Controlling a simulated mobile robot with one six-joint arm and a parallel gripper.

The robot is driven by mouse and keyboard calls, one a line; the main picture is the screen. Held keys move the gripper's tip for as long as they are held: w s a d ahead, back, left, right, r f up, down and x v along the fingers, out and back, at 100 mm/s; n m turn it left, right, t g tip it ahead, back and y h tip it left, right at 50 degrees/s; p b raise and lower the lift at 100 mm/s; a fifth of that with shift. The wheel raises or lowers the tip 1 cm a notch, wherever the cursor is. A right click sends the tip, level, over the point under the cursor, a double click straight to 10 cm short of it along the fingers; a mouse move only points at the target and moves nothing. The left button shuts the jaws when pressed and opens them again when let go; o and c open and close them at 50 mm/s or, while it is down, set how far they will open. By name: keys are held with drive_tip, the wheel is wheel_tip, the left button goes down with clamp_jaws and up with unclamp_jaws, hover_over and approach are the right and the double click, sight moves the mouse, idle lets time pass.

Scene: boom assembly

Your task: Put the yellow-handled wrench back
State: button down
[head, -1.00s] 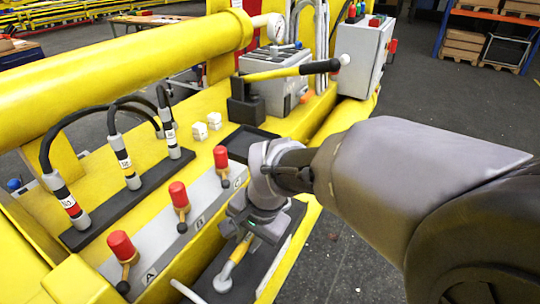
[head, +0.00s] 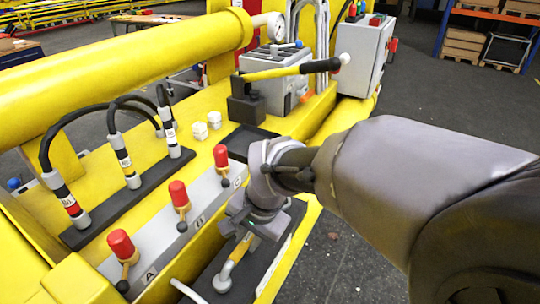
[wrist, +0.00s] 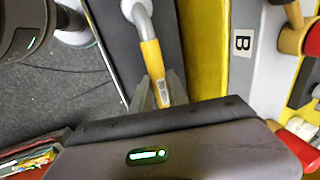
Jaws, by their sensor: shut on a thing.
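The yellow-handled wrench (head: 236,256) has a grey metal head and a yellow grip. It lies along or just above a dark tray (head: 268,262) beside the lever panel; I cannot tell whether it touches the tray. In the wrist view the wrench (wrist: 151,60) runs up from between the fingers, its grey end at the top. My gripper (head: 246,236) is shut on the yellow handle, and the fingers (wrist: 162,93) show on both sides of it. The near end of the handle is hidden by my gripper.
A grey panel (head: 152,248) with red-topped levers (head: 180,192) stands left of my gripper. Black hoses (head: 75,128) rise behind it. A long-handled black and yellow lever (head: 290,72) is farther back. Open grey floor (head: 345,250) lies to the right.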

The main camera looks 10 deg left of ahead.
drive_tip(key=shift+f+b, duration=0.45)
drive_tip(key=shift+f, duration=0.05)
drive_tip(key=c, duration=1.2)
unclamp_jaws()
drive_tip(key=shift+r, duration=0.1)
drive_tip(key=p+v, duration=0.4)
drive_tip(key=v, duration=1.3)
drive_tip(key=s+d+f+t+b, duration=0.1)
drive_tip(key=s+d+f+b, duration=0.2)
drive_tip(key=d+f+b, duration=0.2)
drive_tip(key=s+d+f+t+b, duration=0.2)
drive_tip(key=d+f+b, duration=0.3)
drive_tip(key=f+b, duration=0.4)
drive_tip(key=s+d+f+t+b, duration=0.1)
drive_tip(key=s+d+f+b, duration=0.4)
drive_tip(key=f, duration=0.6)
drive_tip(key=b, duration=0.2)
drive_tip(key=shift+d+f+h+b, duration=0.25)
drive_tip(key=shift+f+h+b, duration=0.1)
drive_tip(key=shift+h+b, duration=0.05)
